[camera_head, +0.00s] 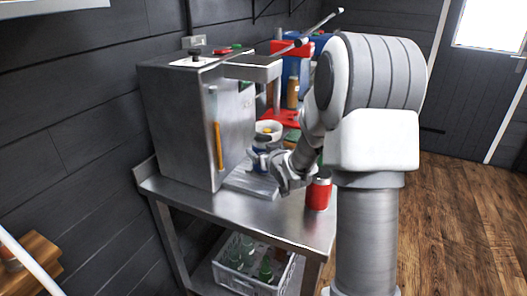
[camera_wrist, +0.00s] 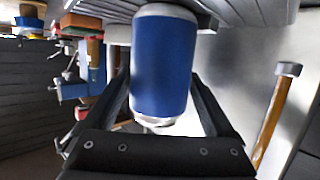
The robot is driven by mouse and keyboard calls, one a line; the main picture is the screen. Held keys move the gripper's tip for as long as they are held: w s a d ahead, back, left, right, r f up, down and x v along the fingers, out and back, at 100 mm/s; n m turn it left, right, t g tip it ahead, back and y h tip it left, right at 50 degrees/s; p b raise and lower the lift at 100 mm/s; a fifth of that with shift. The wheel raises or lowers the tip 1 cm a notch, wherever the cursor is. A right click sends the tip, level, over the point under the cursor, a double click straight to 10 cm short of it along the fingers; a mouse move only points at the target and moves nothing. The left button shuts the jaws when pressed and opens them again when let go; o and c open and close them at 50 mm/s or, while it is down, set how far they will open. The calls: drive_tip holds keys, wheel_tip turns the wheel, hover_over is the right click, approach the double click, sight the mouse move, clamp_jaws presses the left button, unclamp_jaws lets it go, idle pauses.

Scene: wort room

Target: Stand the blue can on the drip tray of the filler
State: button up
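The blue can (camera_head: 259,160) is upright over the drip tray (camera_head: 246,183), in front of the steel filler (camera_head: 186,125). The wrist view is turned over: the can (camera_wrist: 163,65) fills its middle, with the slatted tray (camera_wrist: 240,10) along the top. The can's grey end is close to the slats; I cannot tell for sure whether it rests on them. My gripper (camera_head: 277,163) reaches in from the right. Its fingers (camera_wrist: 163,85) lie against both sides of the can. My gripper hides part of the can in the head view.
A red can (camera_head: 318,193) stands on the steel bench (camera_head: 285,222) right of the tray. A white bowl (camera_head: 268,129) and red and blue things stand behind. An orange gauge (camera_head: 217,146) is on the filler's front. A crate (camera_head: 236,283) of green bottles is below.

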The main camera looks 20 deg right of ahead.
drive_tip(key=shift+o, duration=0.4)
drive_tip(key=shift+r, duration=0.1)
drive_tip(key=shift+r+p, duration=0.25)
drive_tip(key=shift+p, duration=0.1)
drive_tip(key=shift+s+r, duration=0.2)
drive_tip(key=v, duration=1.1)
drive_tip(key=shift+s+p, duration=0.3)
drive_tip(key=shift+p, duration=0.15)
